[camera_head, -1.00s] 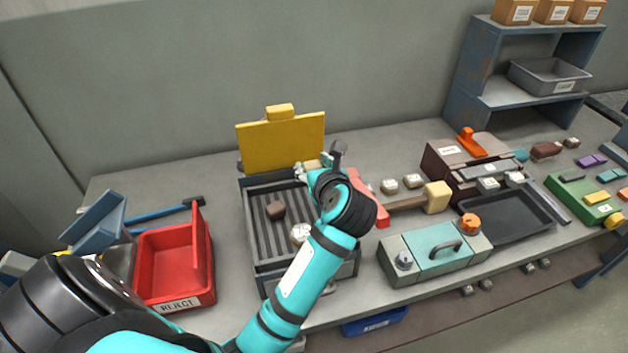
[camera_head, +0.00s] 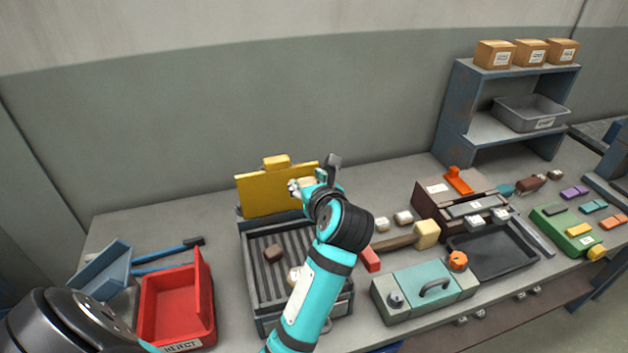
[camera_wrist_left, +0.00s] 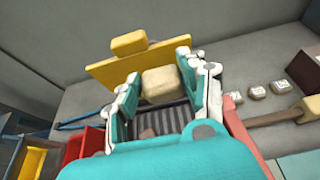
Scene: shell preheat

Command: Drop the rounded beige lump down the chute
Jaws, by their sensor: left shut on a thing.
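My left gripper (camera_head: 303,186) is shut on the rounded beige lump (camera_wrist_left: 160,84), which sits between its teal pads in the left wrist view. In the head view the lump is mostly hidden by the fingers. The gripper is in front of the raised yellow lid (camera_head: 258,194), above the back of the ribbed grey tray (camera_head: 254,316). A red open-topped holder (camera_head: 150,318) marked REJECT stands at the left, with a tilted blue-grey piece (camera_head: 104,266) beside it. I cannot tell which of these is the chute. My right gripper is not in view.
A brown lump (camera_head: 273,253) and a pale lump (camera_head: 293,278) lie on the ribs. A blue-handled tool (camera_head: 168,253) lies behind the red holder. To the right are a wooden mallet (camera_head: 425,235), a teal-topped box (camera_head: 415,285) and a black tray (camera_head: 495,262).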

